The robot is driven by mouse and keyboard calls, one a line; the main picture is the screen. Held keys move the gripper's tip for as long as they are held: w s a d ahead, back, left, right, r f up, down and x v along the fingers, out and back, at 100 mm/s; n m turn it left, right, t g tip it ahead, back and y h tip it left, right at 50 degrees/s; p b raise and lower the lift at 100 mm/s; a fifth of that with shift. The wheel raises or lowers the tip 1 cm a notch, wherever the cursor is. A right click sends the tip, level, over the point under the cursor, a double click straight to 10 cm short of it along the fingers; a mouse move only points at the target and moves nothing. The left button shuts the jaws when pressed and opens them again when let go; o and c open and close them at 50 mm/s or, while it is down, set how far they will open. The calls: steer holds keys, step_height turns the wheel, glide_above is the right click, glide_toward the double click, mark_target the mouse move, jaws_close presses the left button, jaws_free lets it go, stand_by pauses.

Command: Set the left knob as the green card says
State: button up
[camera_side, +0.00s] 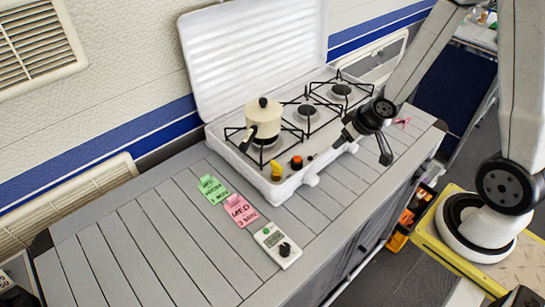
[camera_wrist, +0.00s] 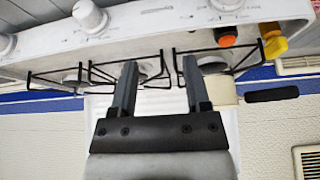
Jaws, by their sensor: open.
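The white stove (camera_side: 213,140) stands on the slatted counter with its lid raised. A white knob (camera_side: 311,180) on its front is the leftmost white one I see in the side view; a white knob (camera_wrist: 225,4) is cut by the top edge of the wrist view, and another (camera_wrist: 88,14) is left of it. The green card (camera_side: 213,189) lies left of the stove; its small writing is hard to read, seemingly ending in a minute count. My gripper (camera_side: 362,152) is open and empty by the stove's right front; its fingers also show in the wrist view (camera_wrist: 160,64).
A cream pot (camera_side: 263,122) sits on the left burner. A yellow piece (camera_side: 276,172) and an orange button (camera_side: 296,162) are on the stove's left front. A pink card (camera_side: 240,211) reading MED and a white timer (camera_side: 277,245) lie on the counter. The counter's left is clear.

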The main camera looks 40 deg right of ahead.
steer(key=s+a+r+g, duration=0.2)
steer(key=s+a+r, duration=0.3)
steer(key=a+r, duration=0.1)
steer(key=shift+a+r+n+g, duration=0.3)
steer(key=shift+a+g, duration=0.1)
steer(key=shift+a, duration=0.25)
stand_by(0.3)
stand_by(1.1)
